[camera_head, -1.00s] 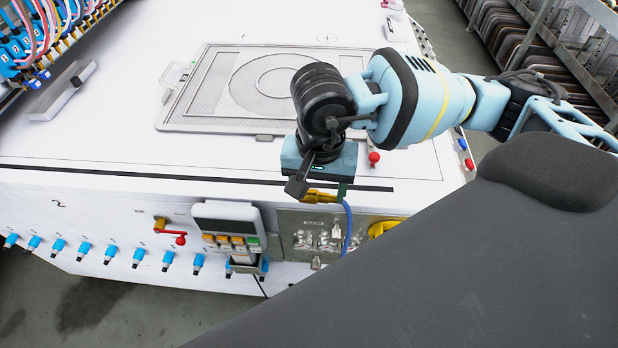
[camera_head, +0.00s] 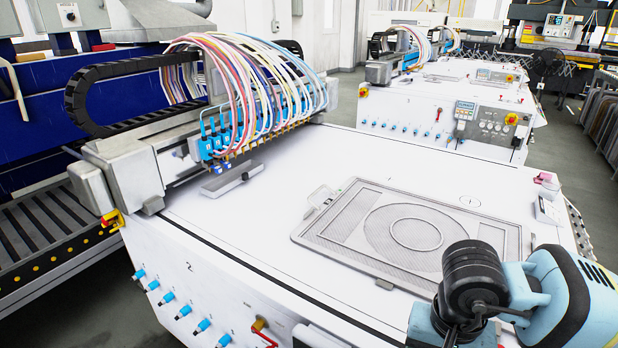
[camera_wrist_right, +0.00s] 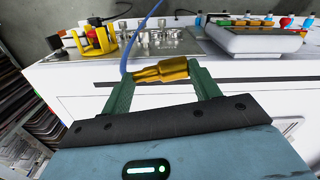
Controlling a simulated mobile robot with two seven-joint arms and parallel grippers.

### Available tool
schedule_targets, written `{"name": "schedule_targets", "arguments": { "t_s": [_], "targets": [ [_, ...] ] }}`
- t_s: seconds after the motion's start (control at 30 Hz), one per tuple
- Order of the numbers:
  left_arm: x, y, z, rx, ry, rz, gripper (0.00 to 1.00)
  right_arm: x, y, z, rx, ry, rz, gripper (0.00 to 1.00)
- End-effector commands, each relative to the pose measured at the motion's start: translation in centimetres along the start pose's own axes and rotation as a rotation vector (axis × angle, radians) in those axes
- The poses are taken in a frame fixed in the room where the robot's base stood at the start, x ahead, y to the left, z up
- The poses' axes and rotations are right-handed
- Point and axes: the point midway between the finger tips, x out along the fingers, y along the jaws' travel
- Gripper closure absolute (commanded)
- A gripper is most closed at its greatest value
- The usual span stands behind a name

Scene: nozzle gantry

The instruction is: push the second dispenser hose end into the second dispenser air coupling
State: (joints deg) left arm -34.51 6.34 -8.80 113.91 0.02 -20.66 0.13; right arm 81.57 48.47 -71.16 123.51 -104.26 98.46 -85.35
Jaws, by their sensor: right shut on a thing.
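My right gripper (camera_wrist_right: 163,82) is shut on a brass-coloured hose end (camera_wrist_right: 165,71), held crosswise between its green fingers. A blue hose (camera_wrist_right: 137,36) rises from around the hose end's left side. In the head view only my right wrist and arm show at the lower right; the fingers and hose end are below the picture. A row of blue fittings (camera_head: 168,298) lines the front face of the near machine. I cannot tell which fitting is the second dispenser air coupling. My left gripper is not in view.
The white machine top (camera_head: 300,230) carries a framed plate (camera_head: 350,244) with a round ring. A gantry with many coloured hoses (camera_head: 255,85) stands behind left.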

Motion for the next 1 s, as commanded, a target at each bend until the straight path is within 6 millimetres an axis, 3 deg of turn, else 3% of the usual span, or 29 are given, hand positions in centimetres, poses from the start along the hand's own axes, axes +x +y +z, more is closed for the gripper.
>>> {"name": "schedule_targets", "arguments": {
  "t_s": [0.03, 0.1, 0.4, 1.0],
  "targets": [
    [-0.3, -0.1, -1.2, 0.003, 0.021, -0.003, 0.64, -1.2, 0.2, -0.1, -0.055, 0.010, -0.004, 0.59],
    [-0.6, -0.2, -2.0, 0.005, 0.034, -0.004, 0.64, -1.7, 0.5, -0.1, -0.140, 0.010, -0.003, 0.59],
    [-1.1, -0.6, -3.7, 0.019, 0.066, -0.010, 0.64, -2.9, 1.1, -0.1, -0.382, 0.011, -0.003, 0.59],
    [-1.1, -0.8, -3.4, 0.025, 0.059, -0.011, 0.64, -2.8, 1.2, -0.1, -0.409, 0.007, -0.002, 0.59]
  ]
}}
